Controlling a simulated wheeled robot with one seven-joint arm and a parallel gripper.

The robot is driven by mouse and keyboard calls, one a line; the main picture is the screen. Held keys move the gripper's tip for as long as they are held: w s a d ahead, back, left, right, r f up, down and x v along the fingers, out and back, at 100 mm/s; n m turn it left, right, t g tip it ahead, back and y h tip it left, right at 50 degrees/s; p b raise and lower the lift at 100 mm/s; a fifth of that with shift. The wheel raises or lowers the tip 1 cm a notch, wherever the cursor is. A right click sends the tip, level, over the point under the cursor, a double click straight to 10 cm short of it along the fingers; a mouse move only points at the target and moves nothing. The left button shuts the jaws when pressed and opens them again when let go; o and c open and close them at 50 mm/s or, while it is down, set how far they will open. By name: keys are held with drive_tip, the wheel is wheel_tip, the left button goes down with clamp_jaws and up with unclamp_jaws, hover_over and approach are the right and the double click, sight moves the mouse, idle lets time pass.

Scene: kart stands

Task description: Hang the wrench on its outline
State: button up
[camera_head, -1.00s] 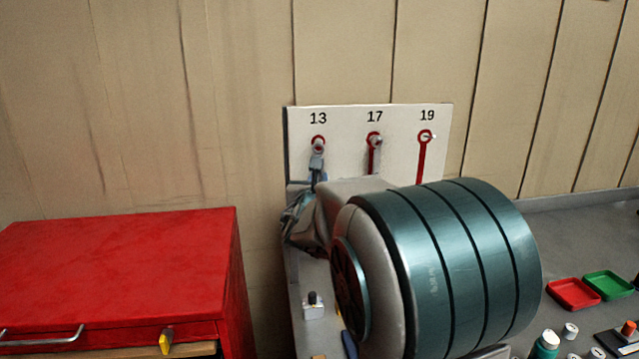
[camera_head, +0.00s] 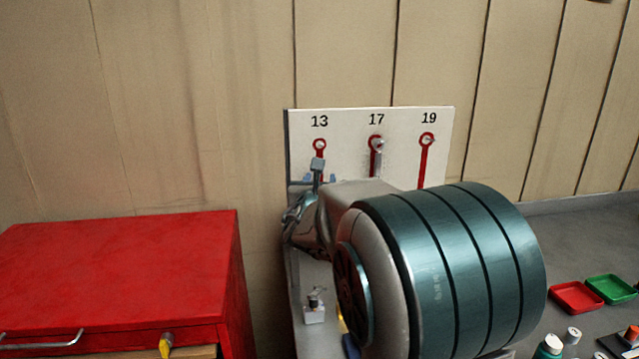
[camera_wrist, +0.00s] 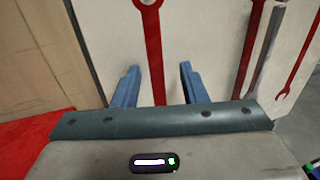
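A white board (camera_head: 345,128) carries red wrench outlines marked 13, 17 and 19. A grey wrench (camera_wrist: 267,50) is at the 17 outline, a little to the right of its red stripe; it also shows under the 17 in the head view (camera_head: 379,162). The 13 outline (camera_wrist: 153,45) shows bare red between my fingers in the wrist view. The 19 outline (camera_head: 423,165) is empty. My gripper (camera_wrist: 158,78) is open with nothing between its fingers, in front of the 13 outline. In the head view, my arm hides the board's lower part.
A red tool cabinet (camera_head: 120,265) stands at the left. A small white box (camera_head: 314,313) sits on the grey bench below my gripper. Red (camera_head: 576,297) and green (camera_head: 611,288) trays and small bottles are at the right. A plank wall stands behind.

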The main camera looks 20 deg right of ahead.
drive_tip(key=shift+s, duration=0.1)
drive_tip(key=b+v, duration=0.1)
drive_tip(key=v, duration=1.2)
drive_tip(key=shift+s+a, duration=0.25)
drive_tip(key=shift+a, duration=0.05)
